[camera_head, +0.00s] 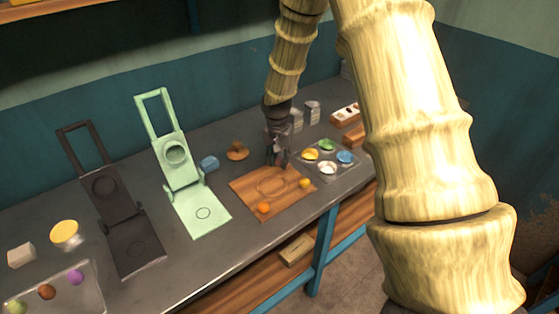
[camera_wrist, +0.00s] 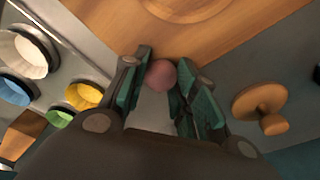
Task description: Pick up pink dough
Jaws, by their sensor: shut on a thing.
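The pink dough (camera_wrist: 161,74) is a small round ball. In the wrist view it sits between the two fingertips of my gripper (camera_wrist: 158,82), which is shut on it, just off the edge of the wooden board (camera_wrist: 235,35). In the head view my gripper (camera_head: 278,158) is over the far edge of the wooden board (camera_head: 240,184); the dough is too small or hidden to make out there.
A tray with coloured bowls (camera_head: 357,172) stands right of the board. A wooden stamp (camera_head: 237,152) stands left of my gripper. A green press (camera_head: 185,170) and a dark press (camera_head: 122,215) stand further left.

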